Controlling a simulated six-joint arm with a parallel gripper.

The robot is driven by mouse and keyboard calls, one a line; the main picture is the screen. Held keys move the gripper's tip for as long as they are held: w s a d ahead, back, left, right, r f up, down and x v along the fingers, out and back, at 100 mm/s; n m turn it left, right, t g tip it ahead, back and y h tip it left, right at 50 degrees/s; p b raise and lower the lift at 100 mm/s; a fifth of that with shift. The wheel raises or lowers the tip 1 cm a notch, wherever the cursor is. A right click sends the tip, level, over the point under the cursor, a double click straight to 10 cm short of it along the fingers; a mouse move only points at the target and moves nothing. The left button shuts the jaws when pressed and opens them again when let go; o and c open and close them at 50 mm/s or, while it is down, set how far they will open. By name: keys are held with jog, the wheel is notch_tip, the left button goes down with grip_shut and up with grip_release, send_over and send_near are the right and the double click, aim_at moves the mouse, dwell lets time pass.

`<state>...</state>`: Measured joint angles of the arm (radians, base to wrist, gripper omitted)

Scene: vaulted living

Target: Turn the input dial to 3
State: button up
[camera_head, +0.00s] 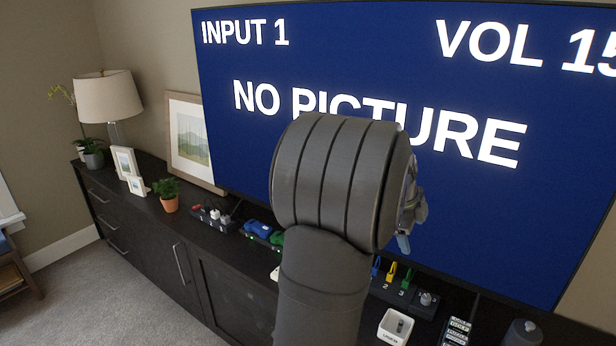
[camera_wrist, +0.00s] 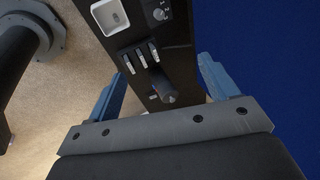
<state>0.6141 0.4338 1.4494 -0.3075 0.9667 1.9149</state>
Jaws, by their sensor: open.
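The TV (camera_head: 330,180) shows "INPUT 1", "VOL 15" and "NO PICTURE". A dark box (camera_head: 405,294) on the cabinet, partly hidden by my arm in the head view, has coloured pieces over a 2 and a 3 and a grey knob (camera_head: 427,298). I cannot read the knob's setting. My gripper (camera_wrist: 160,68) is open above the cabinet. In the wrist view, a dark round-ended knob (camera_wrist: 166,92) stands between its blue fingers, apart from both. Several pale upright pieces (camera_wrist: 141,58) stand beyond it, and a small dial (camera_wrist: 160,14) farther off. I cannot tell which is the input dial.
A remote (camera_head: 457,331) and a dark rounded object (camera_head: 523,333) are to the right. A potted plant (camera_head: 168,194) and lamp (camera_head: 106,98) are left.

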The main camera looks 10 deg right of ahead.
jog(key=c, duration=0.7)
jog(key=shift+d+f, duration=0.1)
jog(key=shift+f, duration=0.1)
jog(key=shift+c, duration=0.4)
jog(key=n+t, duration=0.1)
jog(key=n, duration=1.5)
send_near(426, 298)
jog(key=shift+y, duration=0.4)
jog(key=x, duration=0.8)
jog(key=shift+w+d+f, duration=0.1)
jog(key=shift+d+f, duration=0.1)
jog(key=shift+d, duration=0.35)
jog(key=c, duration=0.7)
